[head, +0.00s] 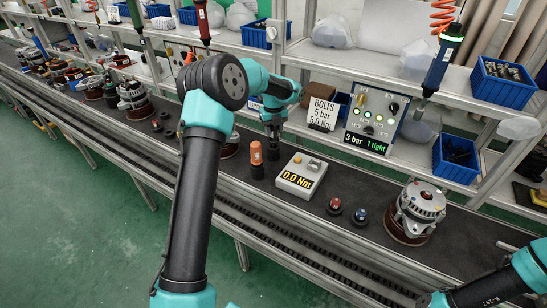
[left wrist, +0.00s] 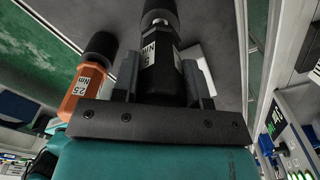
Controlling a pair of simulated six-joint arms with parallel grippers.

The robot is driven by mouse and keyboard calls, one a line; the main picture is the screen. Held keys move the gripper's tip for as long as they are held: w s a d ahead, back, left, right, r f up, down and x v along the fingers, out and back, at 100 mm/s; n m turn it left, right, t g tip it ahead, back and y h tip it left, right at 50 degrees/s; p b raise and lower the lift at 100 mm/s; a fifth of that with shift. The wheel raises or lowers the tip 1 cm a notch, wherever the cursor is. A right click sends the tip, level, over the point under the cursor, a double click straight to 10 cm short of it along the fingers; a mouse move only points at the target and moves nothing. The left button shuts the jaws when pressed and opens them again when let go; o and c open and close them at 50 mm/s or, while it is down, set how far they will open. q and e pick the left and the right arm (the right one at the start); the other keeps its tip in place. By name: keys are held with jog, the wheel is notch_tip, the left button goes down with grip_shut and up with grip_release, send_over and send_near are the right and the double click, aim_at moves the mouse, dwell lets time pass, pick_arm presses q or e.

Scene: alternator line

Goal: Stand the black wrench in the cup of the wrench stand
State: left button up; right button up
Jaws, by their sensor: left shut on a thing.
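My left gripper (head: 272,128) points down over the conveyor, shut on the black wrench (head: 273,150). In the left wrist view the black wrench (left wrist: 160,65) stands between the fingers with a white label facing the camera. The orange wrench (head: 256,154) stands upright just left of it, its lower end in a black cup-like base (head: 257,172); the orange wrench also shows in the left wrist view (left wrist: 85,85). The cup below the black wrench is not clearly visible, so I cannot tell whether its lower end is inside one. My right gripper is out of view.
A torque tester (head: 301,178) reading 0.0 Nm sits right of the wrenches. Red and blue buttons (head: 334,206) (head: 360,217) and an alternator (head: 415,212) stand farther right. A BOLTS sign (head: 322,113) and a control panel (head: 374,118) are behind. More alternators (head: 133,98) line the left.

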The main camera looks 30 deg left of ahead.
pick_arm(q)
jog(key=shift+f, duration=0.45)
dwell(0.3)
jog(key=o, duration=1.1)
notch_tip(320, 180, up, 18)
jog(key=shift+f, duration=0.25)
jog(key=shift+f, duration=0.1)
